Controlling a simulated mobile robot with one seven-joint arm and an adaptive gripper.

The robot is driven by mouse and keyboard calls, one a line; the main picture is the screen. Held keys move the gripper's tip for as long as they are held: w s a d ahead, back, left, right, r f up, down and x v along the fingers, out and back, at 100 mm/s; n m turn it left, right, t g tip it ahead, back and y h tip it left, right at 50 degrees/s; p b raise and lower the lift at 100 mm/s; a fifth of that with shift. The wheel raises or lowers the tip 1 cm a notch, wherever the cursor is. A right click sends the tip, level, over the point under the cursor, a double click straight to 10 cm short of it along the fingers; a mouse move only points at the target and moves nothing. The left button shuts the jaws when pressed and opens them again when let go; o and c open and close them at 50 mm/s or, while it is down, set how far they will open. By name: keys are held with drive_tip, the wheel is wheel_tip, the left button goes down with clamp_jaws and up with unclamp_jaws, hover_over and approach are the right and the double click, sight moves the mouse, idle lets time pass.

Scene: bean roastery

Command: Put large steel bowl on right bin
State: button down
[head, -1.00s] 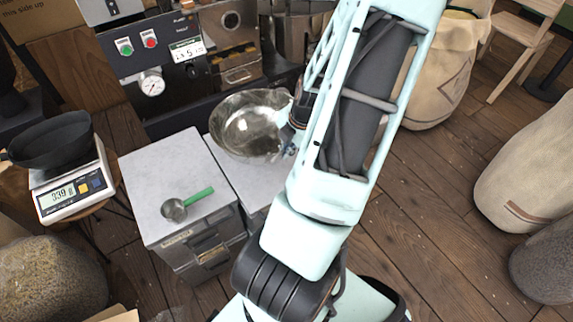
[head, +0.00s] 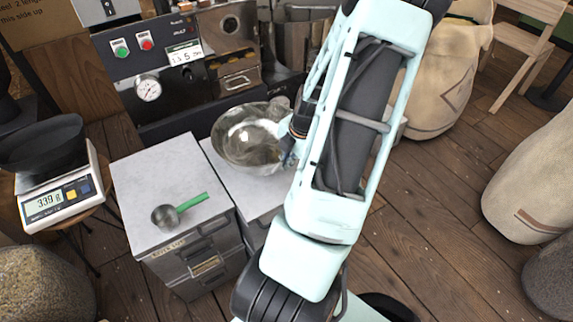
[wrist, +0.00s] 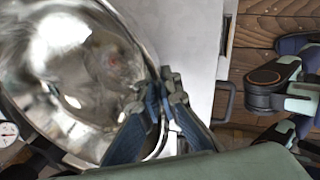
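The large steel bowl (head: 235,157) is shiny and upright over the right bin (head: 264,187), which has a pale grey top. I cannot tell whether its base touches that top. My gripper (head: 289,147) is at the bowl's right rim, partly hidden by my arm in the head view. In the wrist view, the fingers of my gripper (wrist: 164,82) pinch the rim of the bowl (wrist: 105,60), one on each side. The right bin's top (wrist: 195,50) shows beside the bowl there.
The left bin (head: 150,180) bears a metal scoop with a green handle (head: 180,208). A scale (head: 62,200) with a black pan stands at the left. The roaster panel (head: 140,60) rises behind the bins. Sacks (head: 445,85) stand at the right, with open wooden floor between.

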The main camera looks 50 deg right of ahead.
drive_tip(key=shift+f, duration=0.1)
drive_tip(key=c, duration=2.2)
unclamp_jaws()
drive_tip(key=shift+o, duration=0.2)
drive_tip(key=p+v, duration=0.5)
drive_tip(key=v, duration=0.7)
